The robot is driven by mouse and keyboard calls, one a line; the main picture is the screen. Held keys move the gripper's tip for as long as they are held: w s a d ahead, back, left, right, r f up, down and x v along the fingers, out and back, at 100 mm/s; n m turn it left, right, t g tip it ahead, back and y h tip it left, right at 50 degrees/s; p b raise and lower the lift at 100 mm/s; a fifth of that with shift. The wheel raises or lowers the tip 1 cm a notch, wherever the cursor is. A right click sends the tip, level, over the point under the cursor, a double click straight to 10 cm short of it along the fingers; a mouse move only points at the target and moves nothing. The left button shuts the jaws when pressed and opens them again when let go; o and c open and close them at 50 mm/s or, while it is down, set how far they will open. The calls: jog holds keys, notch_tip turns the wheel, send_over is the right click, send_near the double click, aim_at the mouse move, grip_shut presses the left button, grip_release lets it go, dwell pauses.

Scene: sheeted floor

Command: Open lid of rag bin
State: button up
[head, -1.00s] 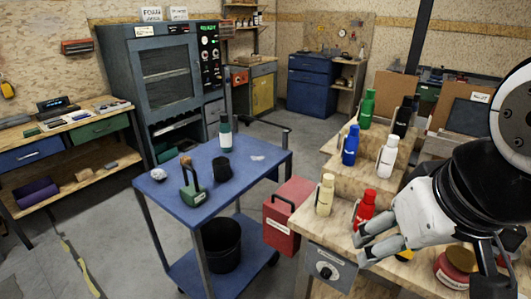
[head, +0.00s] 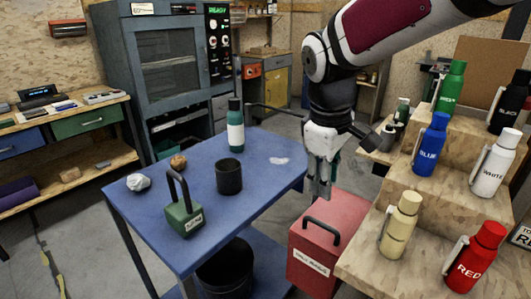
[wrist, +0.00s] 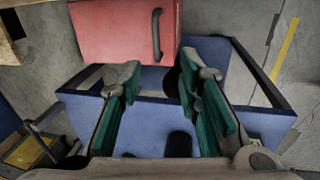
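The red rag bin (head: 310,267) stands on the floor between the blue cart and the wooden bench in the head view, with a white label on its front. Its lid is shut, with a black bar handle (head: 322,229) on top. In the wrist view the red lid (wrist: 105,30) is at the top, and its handle (wrist: 156,36) shows whole. My gripper (head: 319,190) hangs pointing down above the bin's back side, apart from the handle. In the wrist view my gripper (wrist: 163,90) has its green-padded fingers apart, with nothing between them.
The blue cart (head: 140,205) at left carries a green weight (head: 184,217), a black cup (head: 229,177) and a teal bottle (head: 236,130). The stepped wooden bench (head: 385,262) with several coloured bottles stands close on the right. A black bucket (head: 224,270) sits on the cart's lower shelf.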

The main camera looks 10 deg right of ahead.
aim_at(319, 221)
jog(key=w+f+b, duration=0.1)
jog(key=f, duration=0.4)
jog(key=w+d+f+b, duration=0.1)
jog(key=f, duration=0.3)
jog(key=w+f+b, duration=0.1)
jog(key=w+f, duration=0.1)
jog(key=f, duration=0.3)
jog(key=shift+d+f+b, duration=0.2)
jog(key=shift+f+b, duration=0.1)
jog(key=shift+b, duration=0.1)
jog(key=shift+c, duration=0.2)
grip_shut()
